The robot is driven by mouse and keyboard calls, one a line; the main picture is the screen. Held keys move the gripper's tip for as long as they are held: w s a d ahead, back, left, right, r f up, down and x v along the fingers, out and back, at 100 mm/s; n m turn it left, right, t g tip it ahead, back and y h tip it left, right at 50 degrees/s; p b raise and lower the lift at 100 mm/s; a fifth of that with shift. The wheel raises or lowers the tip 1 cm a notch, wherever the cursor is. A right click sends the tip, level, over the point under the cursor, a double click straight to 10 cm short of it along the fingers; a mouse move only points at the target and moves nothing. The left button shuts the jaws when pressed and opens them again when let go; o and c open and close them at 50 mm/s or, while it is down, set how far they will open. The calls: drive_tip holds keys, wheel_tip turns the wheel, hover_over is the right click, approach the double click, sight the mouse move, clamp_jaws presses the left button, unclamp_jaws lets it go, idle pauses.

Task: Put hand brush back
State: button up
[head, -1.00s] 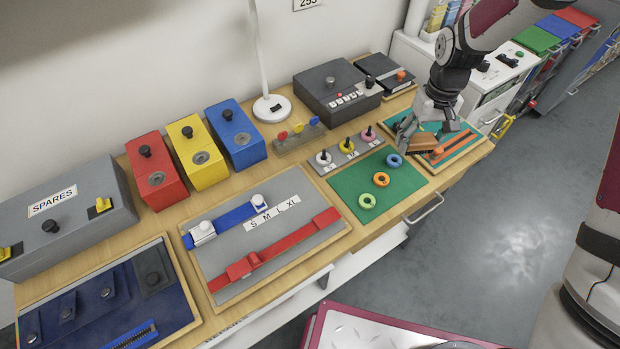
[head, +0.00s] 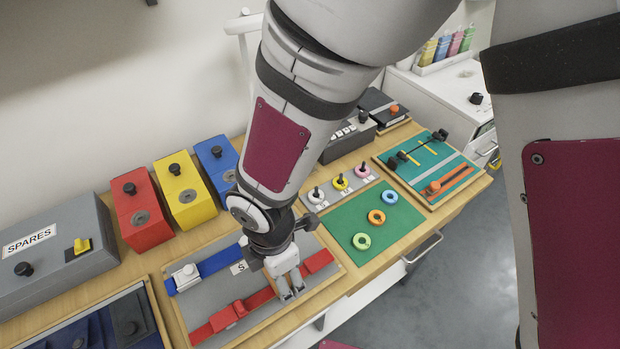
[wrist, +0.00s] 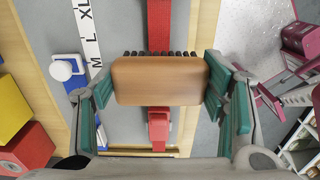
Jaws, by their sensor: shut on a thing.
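The hand brush (wrist: 160,82) shows in the wrist view as a tan wooden block with a row of dark bristles along its far edge. My gripper (wrist: 162,84) is shut on it, with a teal finger pad at each end of the block. In the head view my gripper (head: 290,288) hangs over the grey belt board (head: 215,278), near the red belt (head: 258,298).
A teal tool board (head: 447,160) with an orange-handled tool (head: 448,180) lies at the right. A green ring mat (head: 350,217), several coloured boxes and a navy tray (head: 98,325) share the bench. My arm hides part of the bench's middle.

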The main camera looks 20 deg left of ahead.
drive_tip(key=w, duration=0.5)
drive_tip(key=w+a+f+p, duration=0.1)
drive_tip(key=w, duration=0.9)
drive_tip(key=shift+a+f+p, duration=0.2)
drive_tip(key=shift+a+p, duration=0.1)
drive_tip(key=shift+a, duration=0.05)
drive_tip(key=shift+w+f, duration=0.2)
drive_tip(key=shift+f, duration=0.05)
wheel_tip(320, 180, down, 2)
drive_tip(key=shift+s+f+p, duration=0.1)
drive_tip(key=shift+f+p, duration=0.05)
drive_tip(key=shift+p, duration=0.35)
drive_tip(key=shift+f, duration=0.4)
drive_tip(key=shift+f, duration=0.15)
drive_tip(key=o, duration=1)
wheel_tip(320, 180, up, 12)
drive_tip(key=b, duration=0.2)
drive_tip(key=shift+r, duration=0.2)
